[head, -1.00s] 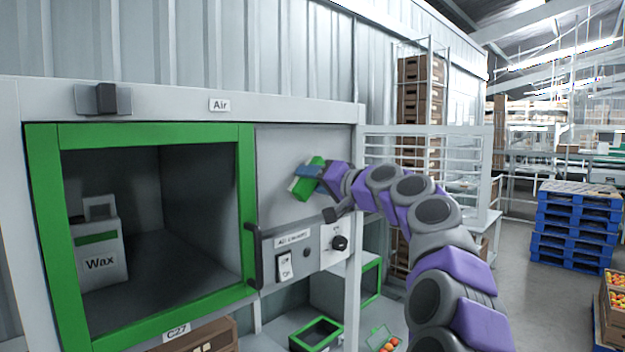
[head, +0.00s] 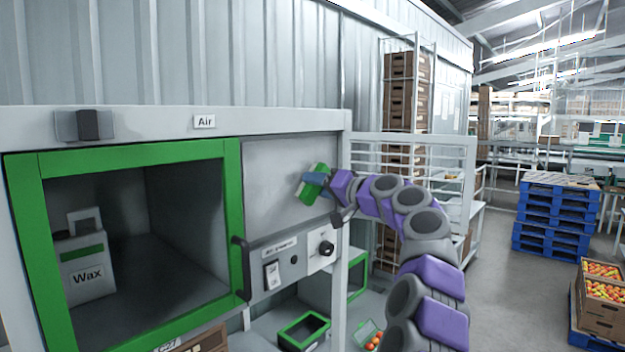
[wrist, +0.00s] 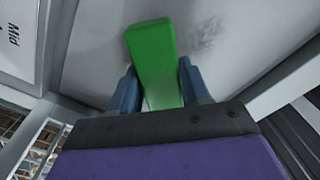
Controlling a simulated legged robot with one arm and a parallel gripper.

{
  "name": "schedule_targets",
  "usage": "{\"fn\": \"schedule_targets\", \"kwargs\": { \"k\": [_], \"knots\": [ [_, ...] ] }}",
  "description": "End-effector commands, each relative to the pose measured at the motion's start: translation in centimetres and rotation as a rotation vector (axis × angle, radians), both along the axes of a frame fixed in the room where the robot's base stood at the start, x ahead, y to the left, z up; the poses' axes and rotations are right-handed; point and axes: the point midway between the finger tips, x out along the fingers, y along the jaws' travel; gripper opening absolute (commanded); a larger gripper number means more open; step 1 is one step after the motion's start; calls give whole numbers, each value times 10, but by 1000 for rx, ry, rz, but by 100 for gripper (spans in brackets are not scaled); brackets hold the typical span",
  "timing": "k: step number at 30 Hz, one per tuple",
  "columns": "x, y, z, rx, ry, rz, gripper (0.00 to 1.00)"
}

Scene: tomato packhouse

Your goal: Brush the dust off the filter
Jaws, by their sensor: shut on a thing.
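My gripper (head: 318,181) is shut on a green brush (head: 309,193) with a pale underside. It is at the right part of the grey flat panel (head: 275,165) beside the green-framed window. In the wrist view the brush (wrist: 152,50) lies between the two blue fingers of my gripper (wrist: 157,76), over the pale panel surface (wrist: 95,60). A dark dusty smudge (wrist: 205,38) shows on that surface to the right of the brush. No part is labelled as the filter. I cannot tell whether the bristles touch the panel.
A green-framed cabinet door (head: 232,200) with a dark handle (head: 241,268) is left of the panel. A Wax container (head: 85,277) stands behind it. A switch (head: 271,275) and a knob (head: 327,248) sit below the panel. Blue pallets (head: 552,220) stand on open floor at right.

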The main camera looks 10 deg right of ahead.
Motion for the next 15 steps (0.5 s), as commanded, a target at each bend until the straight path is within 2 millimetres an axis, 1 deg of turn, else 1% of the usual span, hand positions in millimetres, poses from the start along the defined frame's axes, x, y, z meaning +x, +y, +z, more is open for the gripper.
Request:
{"fn": "schedule_targets", "kwargs": {
  "k": [5,15],
  "knots": [
    [2,-5,2,0,-1,1,8],
    [15,-22,4,0,-1,-1,8]
  ]
}}
